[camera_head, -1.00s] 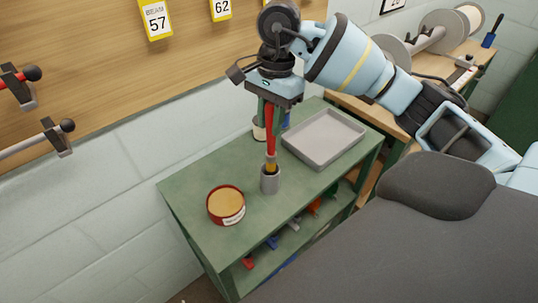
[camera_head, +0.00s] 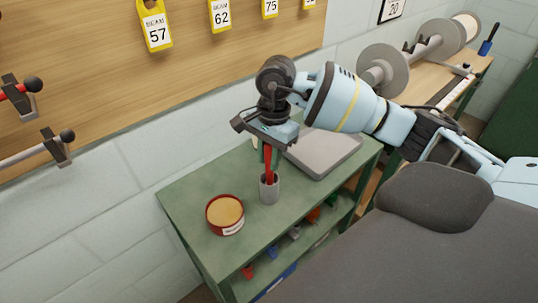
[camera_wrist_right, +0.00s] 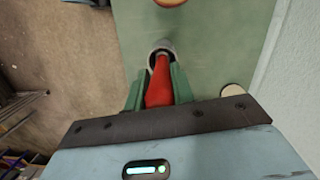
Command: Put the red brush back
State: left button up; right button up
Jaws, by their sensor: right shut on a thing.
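The red brush (camera_head: 268,163) stands upright with its lower end inside the grey cup (camera_head: 270,191) on the green table. My right gripper (camera_head: 268,150) is above the cup and shut on the brush's red handle. In the right wrist view the red handle (camera_wrist_right: 159,85) sits between the green fingers of my right gripper (camera_wrist_right: 158,88), with the cup's rim (camera_wrist_right: 162,48) around its far end. The brush's bristles are hidden in the cup. My left gripper is not in view.
A round red tin (camera_head: 225,213) with a tan top stands left of the cup on the green table (camera_head: 188,195). A grey tray (camera_head: 325,152) lies behind to the right, partly hidden by my arm. The lower shelf holds several coloured items.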

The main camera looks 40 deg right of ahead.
jog(key=shift+f, duration=0.15)
jog(key=o, duration=1)
jog(key=r, duration=0.4)
jog(key=d+r, duration=0.1)
jog(key=r, duration=0.7)
jog(key=shift+w+d+r, duration=0.15)
jog(key=shift+w+d, duration=0.1)
jog(key=shift+w, duration=0.05)
